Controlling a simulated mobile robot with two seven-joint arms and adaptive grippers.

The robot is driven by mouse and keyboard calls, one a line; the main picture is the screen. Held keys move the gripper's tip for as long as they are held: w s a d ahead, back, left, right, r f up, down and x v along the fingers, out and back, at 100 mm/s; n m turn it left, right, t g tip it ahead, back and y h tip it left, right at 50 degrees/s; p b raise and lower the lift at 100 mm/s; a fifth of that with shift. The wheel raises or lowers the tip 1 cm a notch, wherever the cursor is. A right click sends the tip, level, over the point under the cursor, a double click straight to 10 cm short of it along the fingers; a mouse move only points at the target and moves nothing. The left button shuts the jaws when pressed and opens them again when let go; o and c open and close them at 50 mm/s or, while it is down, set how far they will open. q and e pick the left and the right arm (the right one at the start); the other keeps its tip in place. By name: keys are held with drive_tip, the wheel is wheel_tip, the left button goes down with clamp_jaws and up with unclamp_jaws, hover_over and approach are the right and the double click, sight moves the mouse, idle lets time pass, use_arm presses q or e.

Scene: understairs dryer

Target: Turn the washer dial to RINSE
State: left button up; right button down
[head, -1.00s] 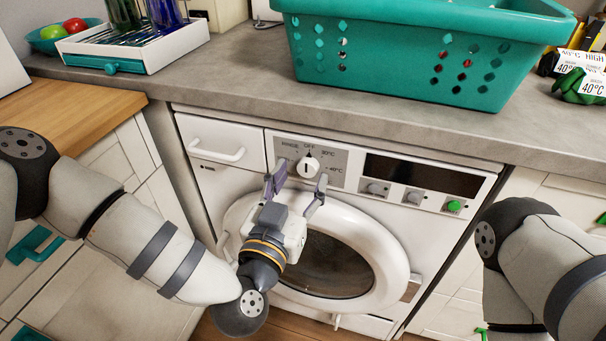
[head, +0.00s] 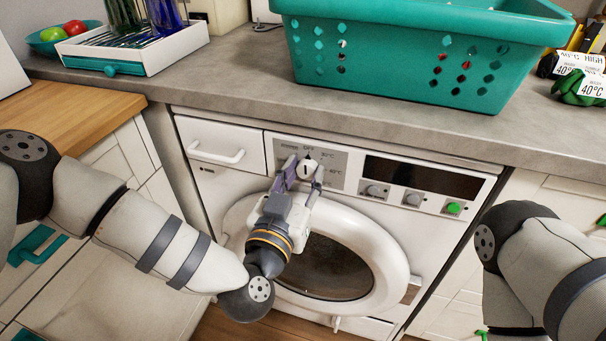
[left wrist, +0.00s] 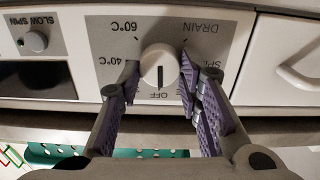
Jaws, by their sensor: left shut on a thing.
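The washer dial (head: 307,169) is a round white knob on a grey panel at the upper left of the washer front (head: 330,150). In the left wrist view, which is upside down, the dial (left wrist: 159,66) has a dark mark pointing at OFF. DRAIN, 40°C and 60°C are readable around it; a finger partly covers another label, and RINSE is not readable there. My left gripper (head: 305,178) has its purple-padded fingers on either side of the dial, shut on it; they also show in the left wrist view (left wrist: 160,88). My right gripper is out of view.
The round washer door (head: 385,262) bulges just below my left gripper. Small knobs (head: 375,190) and a green button (head: 453,208) sit right of the dial. The grey counter (head: 220,85) overhangs above, holding a teal basket (head: 400,55) and a white rack (head: 140,50).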

use_arm(q)
drive_tip(key=n, duration=0.3)
drive_tip(key=shift+n+p, duration=0.3)
drive_tip(key=shift+p, duration=0.05)
drive_tip(key=n, duration=0.4)
drive_tip(key=shift+a+n, duration=0.1)
drive_tip(key=shift+n, duration=0.2)
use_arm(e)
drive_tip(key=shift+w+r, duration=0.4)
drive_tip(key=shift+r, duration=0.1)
use_arm(q)
drive_tip(key=shift+f, duration=0.1)
drive_tip(key=o, duration=1.1)
drive_tip(key=shift+s, duration=0.1)
drive_tip(key=v, duration=1.1)
drive_tip(key=shift+s+a, duration=0.2)
drive_tip(key=shift+s, duration=0.15)
